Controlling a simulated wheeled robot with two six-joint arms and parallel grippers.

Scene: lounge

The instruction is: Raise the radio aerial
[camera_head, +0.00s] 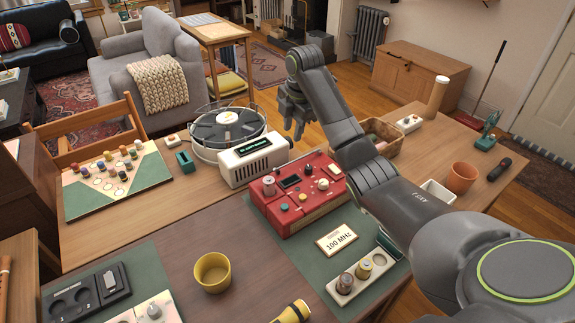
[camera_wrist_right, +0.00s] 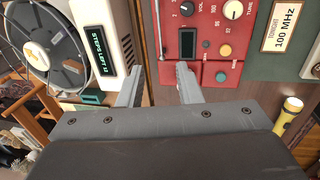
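The red radio (camera_head: 318,205) sits on a green mat on the table, with knobs, a small dark display and buttons on its top. It also shows in the right wrist view (camera_wrist_right: 222,72). There, a thin rod that looks like the aerial (camera_wrist_right: 159,28) lies folded along the radio's edge. I cannot make the aerial out clearly in the head view. My right gripper (camera_head: 293,116) is above and behind the radio. In the wrist view its two fingers (camera_wrist_right: 159,74) are apart with nothing held between them, and the rod's end lies in line with the gap. My left gripper is not in view.
A white box with a display (camera_head: 254,160) stands close left of the radio, before a reel device (camera_head: 228,127). A "100 MHz" card (camera_head: 336,240), a battery holder (camera_head: 360,277) and a yellow cup (camera_head: 212,272) are nearer. A basket (camera_head: 388,143) stands behind my right arm.

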